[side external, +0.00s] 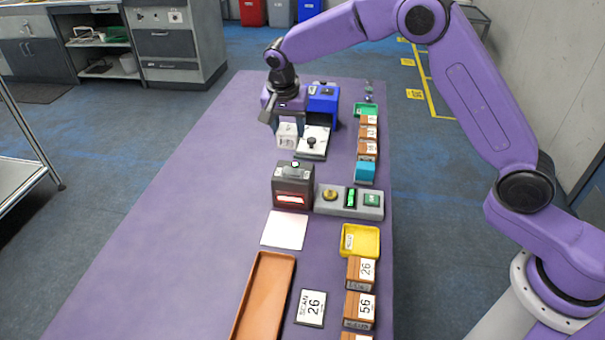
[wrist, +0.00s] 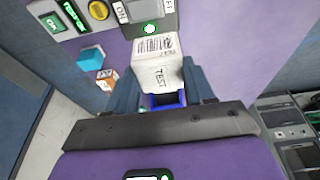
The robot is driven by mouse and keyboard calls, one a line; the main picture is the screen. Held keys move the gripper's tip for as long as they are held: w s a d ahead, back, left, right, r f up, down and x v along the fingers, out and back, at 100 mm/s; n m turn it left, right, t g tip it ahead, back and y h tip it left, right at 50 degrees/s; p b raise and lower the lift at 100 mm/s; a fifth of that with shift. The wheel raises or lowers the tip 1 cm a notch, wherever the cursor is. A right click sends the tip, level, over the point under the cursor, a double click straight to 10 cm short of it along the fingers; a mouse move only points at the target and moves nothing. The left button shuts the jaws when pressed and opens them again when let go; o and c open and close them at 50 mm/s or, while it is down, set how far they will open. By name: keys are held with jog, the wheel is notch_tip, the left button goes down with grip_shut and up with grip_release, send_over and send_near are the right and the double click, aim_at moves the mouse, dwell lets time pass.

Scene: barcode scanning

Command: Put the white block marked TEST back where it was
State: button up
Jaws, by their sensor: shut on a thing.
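The white block marked TEST (wrist: 157,76) is between the fingers of my gripper (wrist: 160,88). The wrist view shows the word TEST on one face and a barcode on the adjoining face. In the side view the white block (side external: 287,136) hangs below my gripper (side external: 286,118), just left of a pale plate with a black knob (side external: 314,146). I cannot tell whether its underside touches the table. My gripper is shut on it, and the fingers are partly hidden in the side view.
A dark scanner (side external: 293,183) with a red glowing window stands nearer the camera, beside a grey button panel (side external: 348,203). A white square (side external: 285,231) lies before it. A blue device (side external: 322,103) stands behind the plate. Trays and marked blocks line the right edge. The table's left side is clear.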

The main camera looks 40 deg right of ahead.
jog(key=w+d, duration=0.5)
jog(key=d, duration=0.2)
jog(key=shift+d+f, duration=0.15)
jog(key=shift+f, duration=4.05)
jog(key=shift+d+f, duration=0.1)
jog(key=shift+f, duration=4.1)
jog(key=shift+f, duration=0.1)
jog(key=o, duration=1.1)
jog(key=v, duration=1.2)
